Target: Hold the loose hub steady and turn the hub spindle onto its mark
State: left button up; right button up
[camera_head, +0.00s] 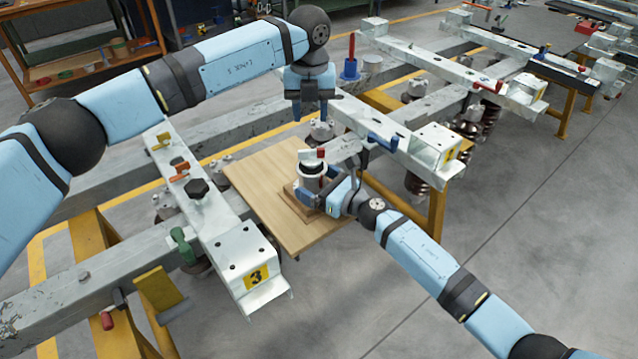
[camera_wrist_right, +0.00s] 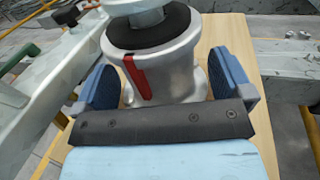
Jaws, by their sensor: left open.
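The loose hub (camera_head: 313,178) is a pale metal spool with a dark ring near its top, standing on a small wooden block. It also shows in the right wrist view (camera_wrist_right: 172,75), with a red marker (camera_wrist_right: 137,77) down its side. The hub spindle (camera_head: 310,158) rises from its top; its upper end is cut off in the wrist view. My right gripper (camera_head: 328,190) has its blue pads on opposite sides of the hub, and the hub fills the space between them. My left gripper (camera_head: 313,118) is open, empty and pointing down above the hub, clear of it.
A wooden board (camera_head: 262,190) lies under the block. Another beam (camera_head: 395,135) runs behind on the right. Bare floor lies at right.

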grip_shut()
pick_arm(q)
jog(key=shift+c, duration=0.6)
jog(key=shift+s+f+h, duration=0.1)
jog(key=shift+f+h, duration=0.2)
notch_tip(320, 180, down, 4)
jog(key=s+a+n+g+h, duration=0.1)
jog(key=s+n+g+h, duration=0.1)
jog(key=n+h, duration=0.45)
jog(key=n+t+h, duration=0.3)
jog(key=n+h, duration=0.4)
jog(key=n, duration=0.6)
send_near(309, 150)
jog(key=shift+y, duration=0.25)
jog(key=x, duration=1)
jog(key=shift+d+r, duration=0.1)
jog(key=shift+d, duration=0.25)
